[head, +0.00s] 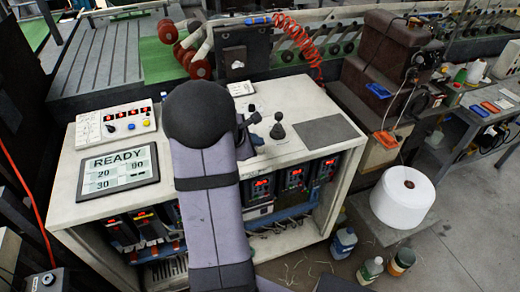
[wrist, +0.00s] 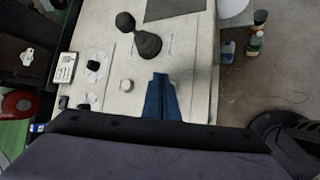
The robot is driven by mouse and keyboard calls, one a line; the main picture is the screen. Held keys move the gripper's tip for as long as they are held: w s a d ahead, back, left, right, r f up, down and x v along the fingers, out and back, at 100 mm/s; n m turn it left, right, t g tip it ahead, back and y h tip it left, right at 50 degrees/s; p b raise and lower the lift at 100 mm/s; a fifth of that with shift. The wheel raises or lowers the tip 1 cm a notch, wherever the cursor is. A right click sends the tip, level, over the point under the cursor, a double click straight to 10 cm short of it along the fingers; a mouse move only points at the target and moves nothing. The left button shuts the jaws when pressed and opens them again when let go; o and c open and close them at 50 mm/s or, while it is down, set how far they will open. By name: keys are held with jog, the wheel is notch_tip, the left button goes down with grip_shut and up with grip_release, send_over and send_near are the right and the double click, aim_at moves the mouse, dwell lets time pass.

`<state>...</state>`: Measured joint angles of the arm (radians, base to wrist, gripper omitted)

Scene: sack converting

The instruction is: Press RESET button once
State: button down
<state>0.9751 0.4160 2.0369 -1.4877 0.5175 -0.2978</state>
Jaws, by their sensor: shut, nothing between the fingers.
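No label reading RESET is legible in either view. In the head view a white control panel (head: 117,124) at the left of the bench carries a yellow button (head: 146,122), a blue button (head: 131,127), a dark dial and red digits. In the wrist view a small pale round knob or button (wrist: 126,85) sits on the bench top, left of my gripper (wrist: 161,80). My gripper's blue fingers are shut and empty above the bench top, apart from that knob in the picture. In the head view my arm hides most of the gripper.
A display (head: 118,171) reading READY, 20, 90 and 30 lies in front of the panel. A black joystick (head: 277,128) stands on the white bench (head: 300,98), near a grey mat (head: 328,131). The joystick also shows in the wrist view (wrist: 147,43), beyond the fingers.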

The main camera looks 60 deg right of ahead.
notch_tip(320, 180, up, 5)
jog(key=p, duration=0.3)
jog(key=shift+f, duration=0.2)
dwell(0.7)
